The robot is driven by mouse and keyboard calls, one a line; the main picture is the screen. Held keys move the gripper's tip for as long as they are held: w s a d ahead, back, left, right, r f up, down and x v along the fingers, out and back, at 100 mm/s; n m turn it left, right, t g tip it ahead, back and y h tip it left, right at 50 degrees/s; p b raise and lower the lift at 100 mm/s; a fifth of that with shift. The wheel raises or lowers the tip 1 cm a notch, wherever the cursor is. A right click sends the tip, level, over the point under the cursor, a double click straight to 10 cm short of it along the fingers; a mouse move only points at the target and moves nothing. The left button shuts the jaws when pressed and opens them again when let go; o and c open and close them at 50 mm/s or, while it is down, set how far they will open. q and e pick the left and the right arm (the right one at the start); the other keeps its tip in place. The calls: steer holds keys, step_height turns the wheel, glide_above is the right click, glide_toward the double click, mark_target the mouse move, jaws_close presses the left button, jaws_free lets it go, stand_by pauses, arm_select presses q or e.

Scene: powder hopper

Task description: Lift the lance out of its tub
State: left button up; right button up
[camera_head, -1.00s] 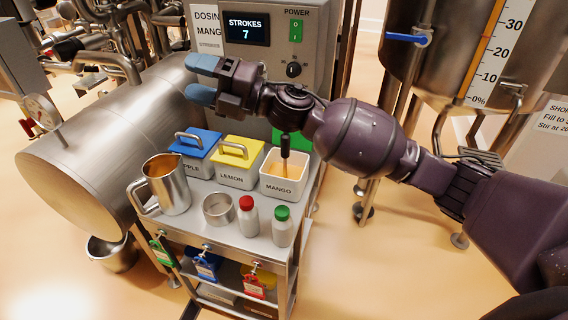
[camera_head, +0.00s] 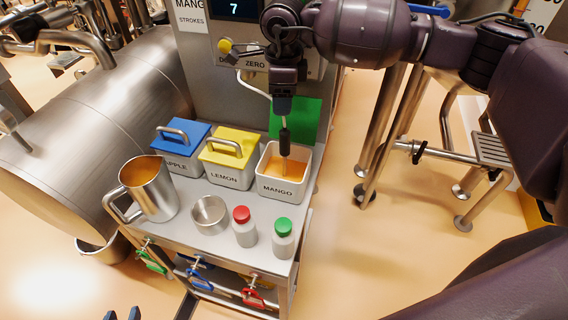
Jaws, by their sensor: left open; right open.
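The lance (camera_head: 284,143) stands nearly upright in the open white MANGO tub (camera_head: 278,190). Its black handle is up and its thin lower end goes into orange powder, which hides its tip. Only the blue fingertips of my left gripper (camera_head: 122,315) show at the bottom edge, apart and empty.
Left of the tub are the yellow-lidded LEMON tub (camera_head: 228,175) and blue-lidded APPLE tub (camera_head: 178,160). A steel jug (camera_head: 148,190), a small steel cup (camera_head: 210,215), a red-capped bottle (camera_head: 244,228) and a green-capped bottle (camera_head: 283,240) stand in front. A green panel (camera_head: 308,118) is behind.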

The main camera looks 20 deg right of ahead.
mark_target(285, 131)
steer(key=shift+s+d, duration=0.15)
steer(key=shift+s, duration=0.2)
steer(key=shift+f, duration=0.1)
step_height(285, 131, down, 6)
steer(key=shift+w+r, duration=0.1)
steer(key=shift+r, duration=0.15)
steer(key=shift+f+p, duration=0.4)
steer(key=shift+f, duration=0.15)
steer(key=shift+d+f+p, duration=0.1)
steer(key=shift+f+p, duration=0.2)
steer(key=shift+f, duration=1.7)
arm_select(q)
steer(key=shift+s+r, duration=0.35)
steer(key=shift+r, duration=0.15)
arm_select(e)
jaws_close()
